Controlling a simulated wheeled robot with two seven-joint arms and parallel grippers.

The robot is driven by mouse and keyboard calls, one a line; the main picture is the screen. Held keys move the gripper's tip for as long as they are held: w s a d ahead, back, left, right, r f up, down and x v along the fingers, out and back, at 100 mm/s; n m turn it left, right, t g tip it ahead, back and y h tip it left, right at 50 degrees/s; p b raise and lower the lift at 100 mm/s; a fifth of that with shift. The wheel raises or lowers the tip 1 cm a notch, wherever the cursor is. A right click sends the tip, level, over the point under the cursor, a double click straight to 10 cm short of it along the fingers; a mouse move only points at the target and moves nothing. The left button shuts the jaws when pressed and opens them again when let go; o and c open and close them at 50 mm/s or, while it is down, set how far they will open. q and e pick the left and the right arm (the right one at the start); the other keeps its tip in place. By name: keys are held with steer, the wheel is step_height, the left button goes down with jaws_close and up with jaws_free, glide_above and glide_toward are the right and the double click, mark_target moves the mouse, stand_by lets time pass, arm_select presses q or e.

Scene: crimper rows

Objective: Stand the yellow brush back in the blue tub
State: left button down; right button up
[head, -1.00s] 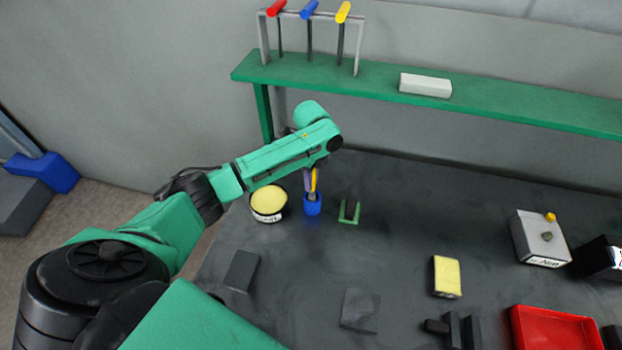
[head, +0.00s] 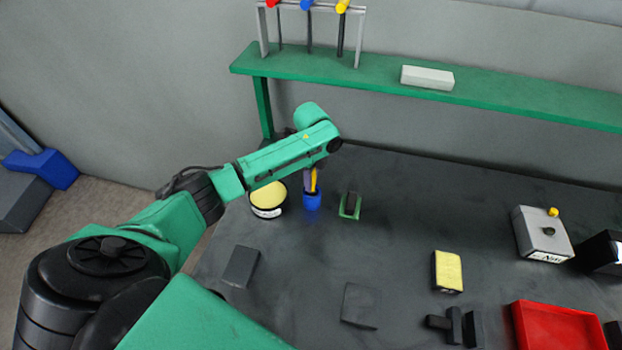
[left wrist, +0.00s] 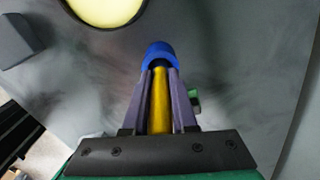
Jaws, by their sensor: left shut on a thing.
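The yellow brush (head: 314,181) is held upright between the purple fingers of my left gripper (head: 311,188). Its yellow handle (left wrist: 160,100) runs between the fingers in the left wrist view. The small blue tub (head: 312,202) stands on the dark table directly under the brush. In the left wrist view, the blue tub (left wrist: 160,48) is at the fingertips and the brush's far end meets its mouth. The brush's lower end is hidden, so I cannot tell how deep it sits. My right gripper is not in view.
A round tin with a yellow top (head: 268,197) stands close left of the tub. A small green holder (head: 349,207) stands close to the right. A yellow sponge-like block (head: 447,271), dark blocks and a red tray (head: 559,328) lie farther right. A green shelf (head: 330,72) runs behind.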

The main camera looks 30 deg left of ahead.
arm_select(q)
steer(key=shift+f, duration=0.5)
steer(key=c, duration=0.6)
jaws_free()
step_height(320, 180, up, 11)
steer(key=b, duration=0.3)
steer(key=shift+r, duration=0.1)
step_height(320, 180, up, 4)
steer(key=shift+f, duration=0.25)
